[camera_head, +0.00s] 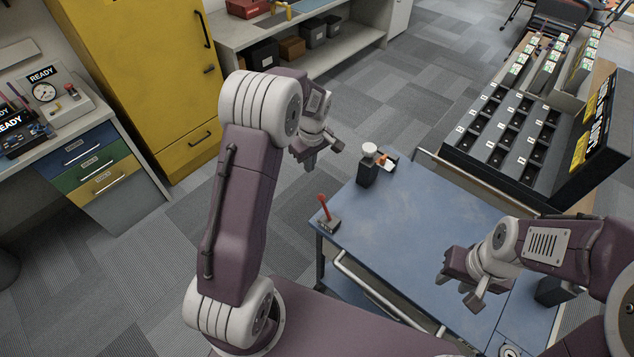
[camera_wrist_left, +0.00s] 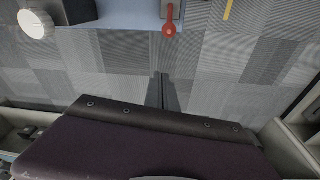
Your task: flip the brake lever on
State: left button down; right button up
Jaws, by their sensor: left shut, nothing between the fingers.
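The brake lever (camera_head: 323,206) is a red handle on a small grey base at the left corner of the blue cart top (camera_head: 420,225). The handle stands up and tilts slightly left in the head view. In the left wrist view the red lever (camera_wrist_left: 169,27) shows at the top, beside the cart edge. My left gripper (camera_head: 311,165) is above and behind the lever, over the floor, apart from it. Its closed fingers (camera_wrist_left: 162,92) point at the carpet below the lever in the wrist view, holding nothing. My right gripper (camera_head: 463,290) is open and empty over the cart's right part.
A black slotted rack (camera_head: 508,135) stands beyond the cart. A yellow cabinet (camera_head: 150,70) is at the left. The cart's middle is clear.

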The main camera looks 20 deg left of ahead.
pick_arm(q)
jog(key=shift+s+d, duration=0.1)
jog(key=shift+s, duration=0.05)
jog(key=p, duration=0.3)
send_over(325, 208)
jog(key=w+a, duration=0.2)
jog(key=a, duration=0.2)
notch_tip(325, 208, down, 9)
jog(key=shift+w, duration=0.1)
jog(key=shift+f, duration=0.1)
